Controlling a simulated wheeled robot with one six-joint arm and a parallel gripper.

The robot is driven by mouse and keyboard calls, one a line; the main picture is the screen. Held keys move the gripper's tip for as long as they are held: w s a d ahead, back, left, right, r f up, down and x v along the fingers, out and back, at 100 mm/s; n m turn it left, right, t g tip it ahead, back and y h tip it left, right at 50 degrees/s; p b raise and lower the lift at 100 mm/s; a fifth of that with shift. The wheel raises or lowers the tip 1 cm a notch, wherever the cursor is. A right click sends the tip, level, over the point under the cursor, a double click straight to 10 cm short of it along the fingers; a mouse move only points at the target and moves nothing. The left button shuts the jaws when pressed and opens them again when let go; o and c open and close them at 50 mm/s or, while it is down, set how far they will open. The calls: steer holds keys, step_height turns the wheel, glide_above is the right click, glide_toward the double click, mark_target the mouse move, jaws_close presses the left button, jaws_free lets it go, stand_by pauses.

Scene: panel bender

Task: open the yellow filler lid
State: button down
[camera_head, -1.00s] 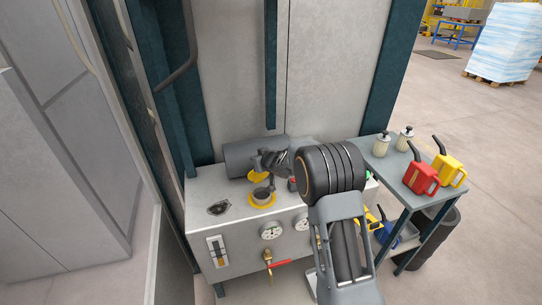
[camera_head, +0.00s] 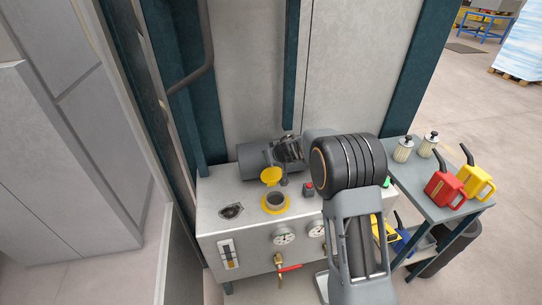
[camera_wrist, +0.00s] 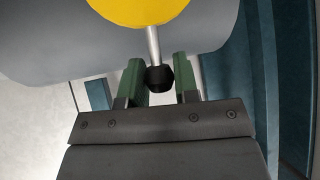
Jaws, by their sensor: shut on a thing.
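The yellow filler lid (camera_head: 271,175) stands raised behind the open filler neck (camera_head: 276,199), which has a yellow collar, on top of the grey tank box. The lid's underside faces the camera_head. In the wrist view the lid (camera_wrist: 140,8) is a yellow disc at the top edge, with a thin metal stem ending in a black knob (camera_wrist: 159,78). My gripper (camera_wrist: 159,82) is shut on this knob, between its green-padded fingers. In the head view the gripper is behind the lid, and its fingertips are mostly hidden.
A grey cylinder (camera_head: 254,160) lies behind the lid. The tank box (camera_head: 226,190) carries gauges (camera_head: 284,236), a red-handled valve (camera_head: 288,268) and a dark cap (camera_head: 231,211). A side table at right holds red (camera_head: 444,189) and yellow (camera_head: 477,182) cans. A teal post (camera_head: 291,65) rises behind.

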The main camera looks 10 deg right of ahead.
steer(key=shift+f, duration=0.1)
steer(key=c, duration=0.9)
jaws_free()
steer(key=shift+d, duration=0.1)
steer(key=shift+o, duration=0.2)
steer(key=v, duration=1.4)
